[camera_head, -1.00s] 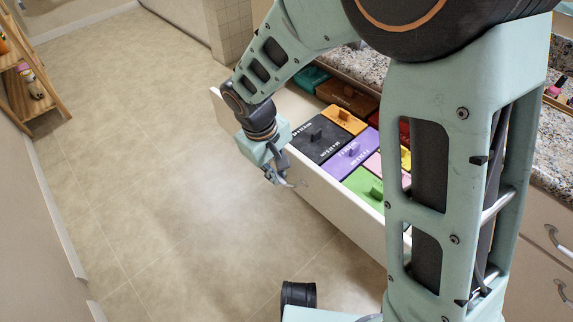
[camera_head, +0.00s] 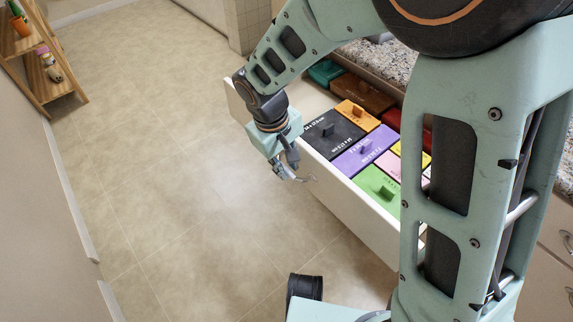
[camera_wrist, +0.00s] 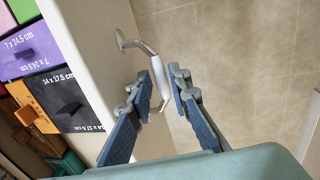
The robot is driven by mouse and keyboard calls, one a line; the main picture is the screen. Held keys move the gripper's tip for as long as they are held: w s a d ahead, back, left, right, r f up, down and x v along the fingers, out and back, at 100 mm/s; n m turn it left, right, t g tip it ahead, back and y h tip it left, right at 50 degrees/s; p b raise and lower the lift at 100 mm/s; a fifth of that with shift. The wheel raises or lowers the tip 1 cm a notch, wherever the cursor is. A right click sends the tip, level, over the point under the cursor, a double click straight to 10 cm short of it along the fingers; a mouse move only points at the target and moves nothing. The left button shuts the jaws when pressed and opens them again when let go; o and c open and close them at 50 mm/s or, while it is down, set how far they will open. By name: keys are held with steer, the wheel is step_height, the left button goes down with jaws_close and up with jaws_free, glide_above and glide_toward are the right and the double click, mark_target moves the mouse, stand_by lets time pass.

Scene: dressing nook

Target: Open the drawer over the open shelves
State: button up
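The drawer (camera_head: 345,205) is pulled well out from under the counter, its white front facing the floor area. It also shows in the wrist view (camera_wrist: 88,45). Its curved metal handle (camera_wrist: 143,46) stands out from the front. My gripper (camera_head: 287,172) is at the front's outer face. The palm end hides the lower part of that view. In the head view the handle is small and mostly covered by the fingers.
The drawer holds several labelled boxes, including a black one (camera_head: 331,135), a purple one (camera_head: 366,152) and a green one (camera_head: 377,188). A granite counter (camera_head: 385,62) lies above. A wooden shelf (camera_head: 45,85) stands far left. The tiled floor (camera_head: 170,180) is clear.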

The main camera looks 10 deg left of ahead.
step_height(320, 180, up, 12)
steer(key=s+a, duration=0.1)
steer(key=shift+s+a+f, duration=0.2)
steer(key=shift+s+f, duration=0.05)
steer(key=shift+s, duration=0.15)
